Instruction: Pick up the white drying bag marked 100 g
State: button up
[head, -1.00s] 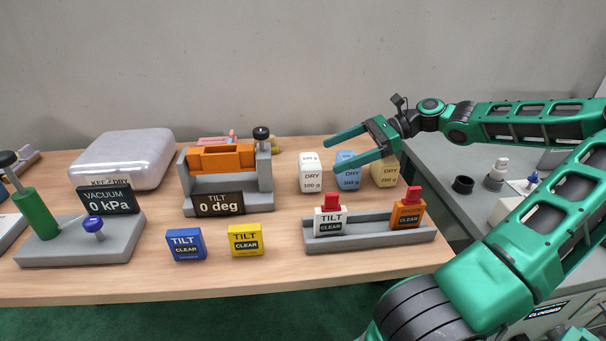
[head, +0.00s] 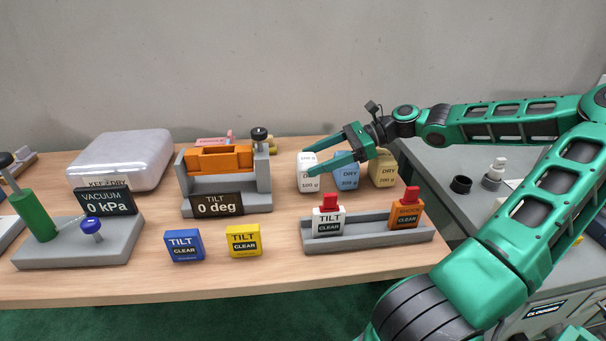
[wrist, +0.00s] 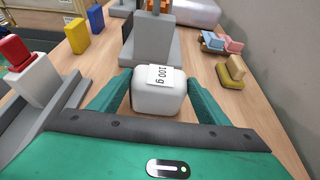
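The white drying bag (head: 307,174) marked 100 g stands upright on the table, leftmost in a row of three bags. It also shows in the wrist view (wrist: 157,98), with its 100 g label facing up. My gripper (head: 315,162) is open, and its green fingers reach in from the right at the bag. In the wrist view the fingers (wrist: 158,95) lie on either side of the bag. I cannot tell whether they touch it.
A blue bag (head: 346,177) and a yellow bag (head: 382,172) stand to the right, beneath my gripper and wrist. A grey tray (head: 370,240) with white and orange indicators is in front. The tilt stand (head: 262,190) is to the left. Bare table lies between stand and bag.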

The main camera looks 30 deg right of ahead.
jog(key=shift+c, duration=0.9)
jog(key=shift+r, duration=0.1)
